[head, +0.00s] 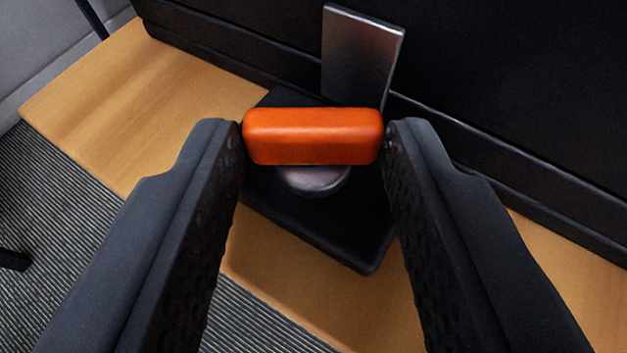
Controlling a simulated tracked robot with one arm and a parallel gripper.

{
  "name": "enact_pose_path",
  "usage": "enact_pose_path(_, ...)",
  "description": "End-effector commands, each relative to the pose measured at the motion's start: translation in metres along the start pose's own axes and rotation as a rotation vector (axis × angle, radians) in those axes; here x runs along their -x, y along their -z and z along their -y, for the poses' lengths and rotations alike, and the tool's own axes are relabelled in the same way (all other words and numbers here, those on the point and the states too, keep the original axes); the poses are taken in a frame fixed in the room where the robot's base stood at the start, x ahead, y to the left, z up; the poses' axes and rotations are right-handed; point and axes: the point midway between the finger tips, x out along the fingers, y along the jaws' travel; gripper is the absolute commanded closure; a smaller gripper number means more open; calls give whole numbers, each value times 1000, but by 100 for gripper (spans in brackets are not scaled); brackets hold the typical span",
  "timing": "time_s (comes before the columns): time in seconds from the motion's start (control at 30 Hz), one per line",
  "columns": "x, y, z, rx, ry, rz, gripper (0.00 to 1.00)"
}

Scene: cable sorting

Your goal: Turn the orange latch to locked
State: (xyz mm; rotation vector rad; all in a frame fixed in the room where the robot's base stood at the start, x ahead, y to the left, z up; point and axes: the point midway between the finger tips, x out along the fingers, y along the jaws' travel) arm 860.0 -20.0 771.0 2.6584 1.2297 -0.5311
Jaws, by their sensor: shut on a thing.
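The orange latch (313,136) is a rounded bar in the middle of the head view. It lies across the picture, above a round metal hub (313,180) on a black base plate (330,237). My gripper (314,138) is shut on the latch, with one dark finger against each end of the bar. An upright grey metal plate (361,52) stands just behind the latch, slightly to its right. Part of the base plate is hidden behind the bar and the fingers. I cannot tell from the picture whether the latch is locked.
The black base sits on a wooden surface (120,110). A large black panel (510,110) rises behind it, with a ledge along its foot. Striped grey carpet (70,220) lies below the wood's front edge at the left. The wood left of the base is bare.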

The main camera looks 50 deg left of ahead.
Motion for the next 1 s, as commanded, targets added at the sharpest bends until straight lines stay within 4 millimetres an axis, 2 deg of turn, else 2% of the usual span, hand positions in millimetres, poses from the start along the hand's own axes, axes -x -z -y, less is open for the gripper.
enact_pose_path(1.0,-3,-2,-3,67,159,-2,86)
